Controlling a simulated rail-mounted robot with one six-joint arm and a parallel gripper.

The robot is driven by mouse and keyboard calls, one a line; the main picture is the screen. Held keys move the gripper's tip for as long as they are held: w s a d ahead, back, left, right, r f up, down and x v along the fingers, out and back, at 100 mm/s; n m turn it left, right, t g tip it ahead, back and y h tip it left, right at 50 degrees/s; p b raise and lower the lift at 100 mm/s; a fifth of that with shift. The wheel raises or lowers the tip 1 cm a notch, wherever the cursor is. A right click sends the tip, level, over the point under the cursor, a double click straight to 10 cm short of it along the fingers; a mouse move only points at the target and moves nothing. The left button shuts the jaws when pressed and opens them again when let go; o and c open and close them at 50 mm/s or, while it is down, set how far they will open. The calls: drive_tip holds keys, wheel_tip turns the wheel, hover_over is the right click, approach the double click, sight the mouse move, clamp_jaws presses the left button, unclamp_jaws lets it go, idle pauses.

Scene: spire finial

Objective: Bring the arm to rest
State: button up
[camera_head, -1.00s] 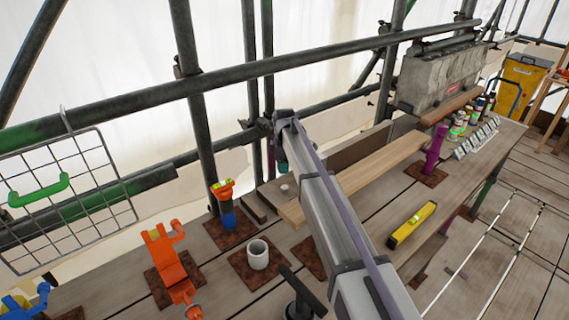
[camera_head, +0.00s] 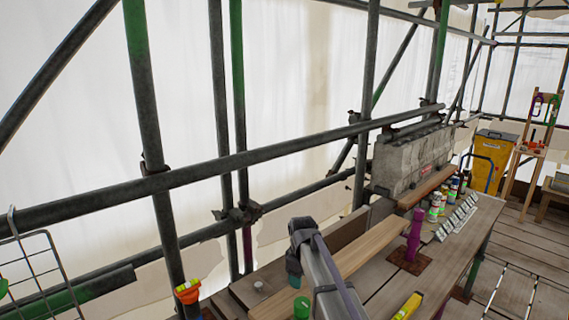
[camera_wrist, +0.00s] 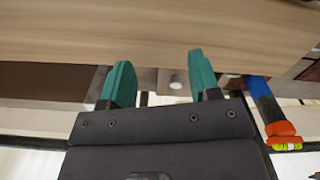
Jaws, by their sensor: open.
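My gripper (camera_wrist: 161,78) is open, with its two teal fingers apart and nothing between them. In the head view my gripper (camera_head: 294,272) hangs above the bench by the long pale wooden plank (camera_head: 370,246). The plank also spans the top of the wrist view (camera_wrist: 150,38). A small grey knob (camera_wrist: 175,83) shows beyond the gap between the fingers, apart from them; it also shows in the head view (camera_head: 259,286). A blue and orange tool (camera_wrist: 268,105) is to the right of the fingers in the wrist view.
Scaffold tubes (camera_head: 250,157) cross behind the arm. A wire basket (camera_head: 35,265) hangs at the left. A purple object (camera_head: 414,235), a stone block (camera_head: 410,160), several bottles (camera_head: 442,197) and a yellow level (camera_head: 408,307) are to the right.

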drive_tip(key=s+d+m, duration=0.3)
drive_tip(key=s+d, duration=0.1)
drive_tip(key=s, duration=0.4)
drive_tip(key=s+d+m, duration=0.4)
drive_tip(key=s, duration=0.5)
drive_tip(key=s+d+m, duration=0.4)
drive_tip(key=s, duration=0.4)
drive_tip(key=shift+s+d, duration=0.25)
drive_tip(key=shift+s, duration=0.1)
